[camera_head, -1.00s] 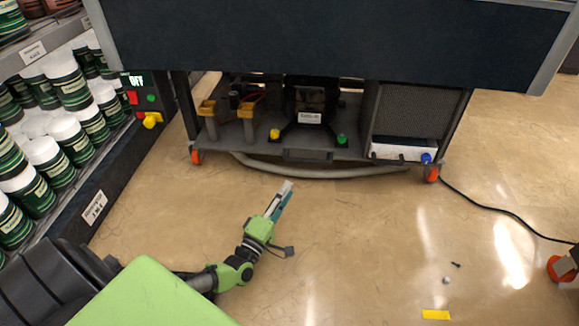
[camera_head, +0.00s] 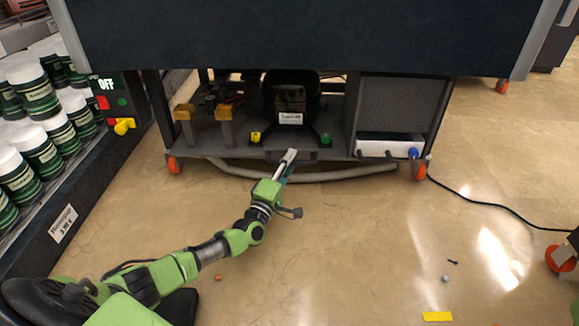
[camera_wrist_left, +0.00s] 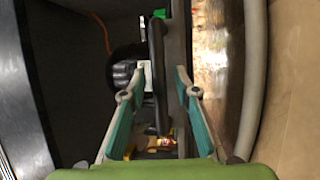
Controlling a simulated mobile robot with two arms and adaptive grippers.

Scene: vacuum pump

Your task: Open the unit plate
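The unit plate (camera_head: 343,148) is the grey base under the dark cabinet in the head view, with a dark handle (camera_wrist_left: 157,75) at its front in the left wrist view. A black pump unit (camera_head: 291,104) with a white label stands on the plate, between a yellow knob and a green knob. My left gripper (camera_head: 288,166) reaches up to the plate's front edge near the handle. In the left wrist view my left gripper (camera_wrist_left: 161,78) is open, with the handle showing between its teal fingers. Contact with the handle cannot be told. My right gripper is not in view.
Shelves of dark green jars (camera_head: 40,155) stand at the left, beside a control panel reading OFF (camera_head: 106,86). A grey hose (camera_head: 330,176) lies in front of the plate. A white box (camera_head: 388,149) sits at its right end. The floor in front is mostly clear.

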